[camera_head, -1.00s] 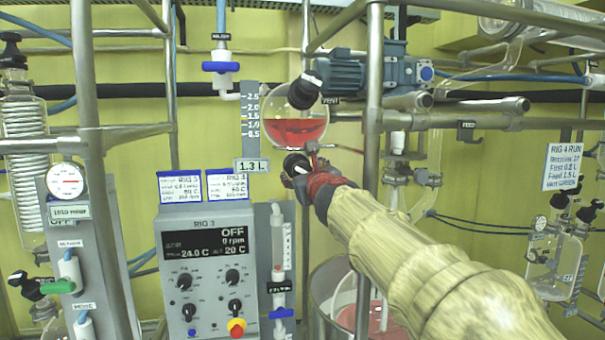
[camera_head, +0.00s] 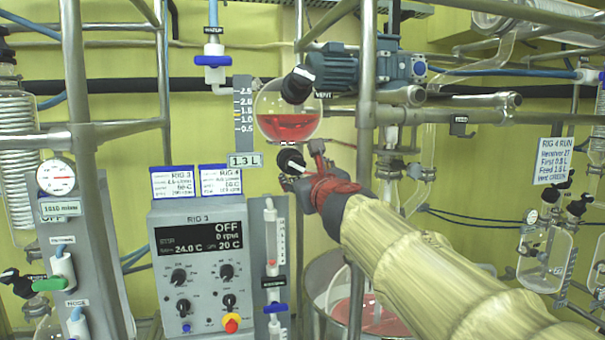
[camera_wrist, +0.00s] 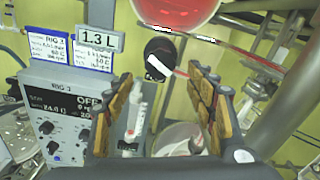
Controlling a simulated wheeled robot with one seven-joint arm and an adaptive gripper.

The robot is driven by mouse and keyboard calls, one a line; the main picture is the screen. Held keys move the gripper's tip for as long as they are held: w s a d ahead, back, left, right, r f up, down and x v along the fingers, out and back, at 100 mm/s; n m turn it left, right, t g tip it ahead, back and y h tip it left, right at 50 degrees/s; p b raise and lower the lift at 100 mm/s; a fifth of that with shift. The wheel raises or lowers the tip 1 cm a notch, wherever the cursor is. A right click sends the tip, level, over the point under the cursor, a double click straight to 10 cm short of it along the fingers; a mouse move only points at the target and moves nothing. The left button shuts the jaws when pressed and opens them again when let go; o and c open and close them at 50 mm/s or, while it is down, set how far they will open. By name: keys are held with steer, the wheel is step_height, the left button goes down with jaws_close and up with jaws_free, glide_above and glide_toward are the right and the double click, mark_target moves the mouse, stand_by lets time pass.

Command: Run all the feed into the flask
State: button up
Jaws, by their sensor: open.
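The round glass feed vessel (camera_head: 287,125) hangs at centre, part filled with red liquid; its lower part shows in the wrist view (camera_wrist: 175,8). A black tap knob (camera_head: 291,162) with a white pointer sits just below it. The knob also shows in the wrist view (camera_wrist: 158,58), its pointer slanting. My gripper (camera_wrist: 162,95) is open and empty, its padded fingers spread below and either side of the knob, apart from it. In the head view my gripper (camera_head: 304,183) is beside the knob. A steel-walled vessel (camera_head: 315,285) with pinkish-red contents stands below, partly hidden by my arm.
A black vent knob (camera_head: 298,85) sits on the feed vessel, beside a blue motor (camera_head: 345,70). A tag (camera_head: 244,161) reads 1.3 L. The Rig 3 controller (camera_head: 198,265) shows OFF. Steel posts (camera_head: 367,120) stand close to my arm. A Rig 4 notice (camera_head: 556,160) hangs at right.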

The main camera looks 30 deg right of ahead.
stand_by(0.3)
steer(key=s+a+f+m+g+h, duration=0.1)
steer(key=s+f+m+g, duration=0.2)
steer(key=s+f+m, duration=0.6)
steer(key=s+a+f+m+g, duration=0.1)
steer(key=s+f+m+g, duration=0.25)
steer(key=f+m, duration=0.85)
steer(key=s+a+f+m+g+y, duration=0.5)
steer(key=s+a+f+m, duration=0.9)
steer(key=f, duration=0.5)
steer(key=s+y, duration=0.1)
steer(key=s, duration=0.1)
steer(key=shift+s+a+m+b, duration=0.35)
steer(key=shift+m, duration=0.05)
stand_by(3.1)
